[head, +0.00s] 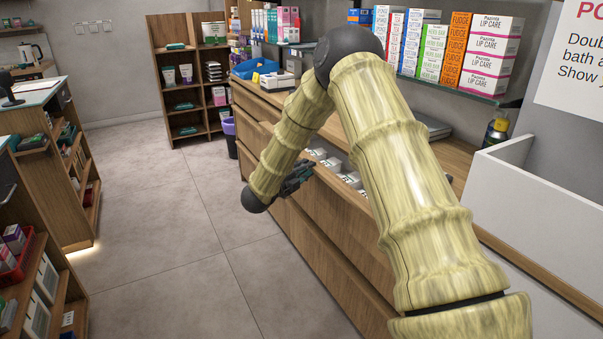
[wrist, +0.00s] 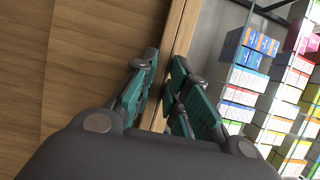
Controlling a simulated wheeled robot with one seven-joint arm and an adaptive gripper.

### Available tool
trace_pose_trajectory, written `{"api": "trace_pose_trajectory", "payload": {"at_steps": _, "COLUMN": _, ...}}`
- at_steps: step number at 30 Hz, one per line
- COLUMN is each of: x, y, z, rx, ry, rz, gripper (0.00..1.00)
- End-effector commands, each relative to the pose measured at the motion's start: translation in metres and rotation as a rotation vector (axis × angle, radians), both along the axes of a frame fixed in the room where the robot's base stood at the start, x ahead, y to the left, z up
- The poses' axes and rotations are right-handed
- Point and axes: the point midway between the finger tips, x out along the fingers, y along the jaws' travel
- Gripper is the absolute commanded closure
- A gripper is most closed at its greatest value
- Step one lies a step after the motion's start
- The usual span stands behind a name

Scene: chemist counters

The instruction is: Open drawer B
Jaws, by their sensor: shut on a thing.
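In the head view, a drawer of the wooden counter stands open, with small white packs (head: 351,180) showing inside; my arm hides part of it. No letter is readable on it, so I cannot tell whether it is drawer B. My gripper (head: 297,178) is at the top of the drawer's front, partly hidden by my arm. In the wrist view, the gripper (wrist: 166,100) is shut on the top edge of a wooden drawer front (wrist: 183,35), with one teal finger pad on each side of it.
Closed drawer fronts (head: 318,238) lie below, along the counter. Open tiled floor (head: 190,235) is to the left. Shelving (head: 78,180) stands at far left. A shelf with product boxes (head: 455,50) hangs above the counter. A white partition (head: 540,190) stands at right.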

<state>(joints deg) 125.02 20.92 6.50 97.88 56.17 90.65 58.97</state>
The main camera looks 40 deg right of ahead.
Motion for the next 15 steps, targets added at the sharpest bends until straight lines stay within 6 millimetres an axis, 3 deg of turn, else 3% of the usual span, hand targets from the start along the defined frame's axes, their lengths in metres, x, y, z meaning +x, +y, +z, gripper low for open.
{"api": "trace_pose_trajectory", "payload": {"at_steps": 9, "x": 0.011, "y": 0.073, "z": -0.001, "rx": -0.001, "ry": 0.000, "rz": -0.005, "gripper": 1.00}}
{"api": "trace_pose_trajectory", "payload": {"at_steps": 15, "x": 0.015, "y": 0.102, "z": -0.001, "rx": -0.002, "ry": 0.002, "rz": -0.004, "gripper": 1.00}}
